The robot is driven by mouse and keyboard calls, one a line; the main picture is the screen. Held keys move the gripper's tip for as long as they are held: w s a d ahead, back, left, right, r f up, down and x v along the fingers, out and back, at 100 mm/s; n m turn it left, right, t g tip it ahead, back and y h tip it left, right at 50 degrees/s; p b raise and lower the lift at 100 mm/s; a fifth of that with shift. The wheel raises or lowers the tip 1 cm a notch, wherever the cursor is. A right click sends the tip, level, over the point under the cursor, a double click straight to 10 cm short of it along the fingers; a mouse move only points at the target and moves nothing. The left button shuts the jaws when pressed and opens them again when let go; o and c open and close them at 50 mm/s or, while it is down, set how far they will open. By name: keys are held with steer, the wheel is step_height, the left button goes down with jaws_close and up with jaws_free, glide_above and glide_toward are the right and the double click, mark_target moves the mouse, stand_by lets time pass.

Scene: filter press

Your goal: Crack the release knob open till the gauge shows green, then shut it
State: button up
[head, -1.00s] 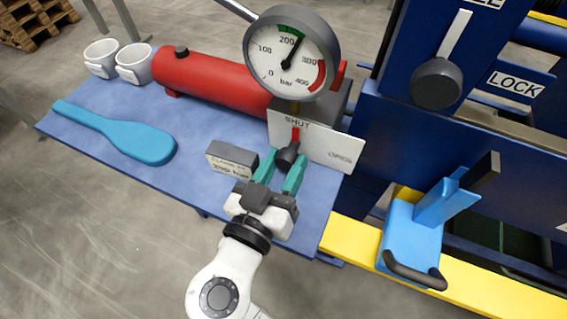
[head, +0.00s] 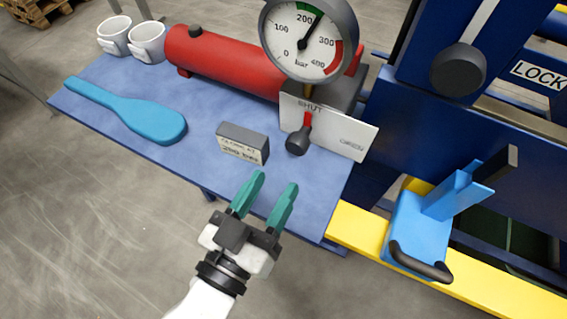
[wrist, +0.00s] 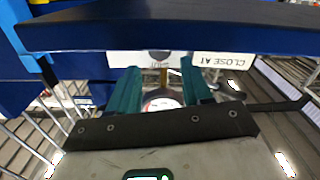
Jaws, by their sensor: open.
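The red mark stands under SHUT. The pressure gauge (head: 302,62) stands above it; its needle points up and right, around the right end of the green band. My gripper (head: 266,190) is open and empty, apart from the knob, at the table's front edge. Its teal fingers also show in the wrist view (wrist: 160,90). A small grey block (head: 243,143) carries a label, partly legible as "CLOSE AT".
The blue table (head: 205,100) holds a red cylinder (head: 222,65), a blue paddle (head: 130,115) and two white mugs (head: 148,42). At right are a dark blue press frame, a LOCK label (head: 540,75), a yellow rail (head: 360,235) and a light blue bracket with a black handle (head: 420,262).

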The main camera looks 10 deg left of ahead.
steer(key=shift+v, duration=1.4)
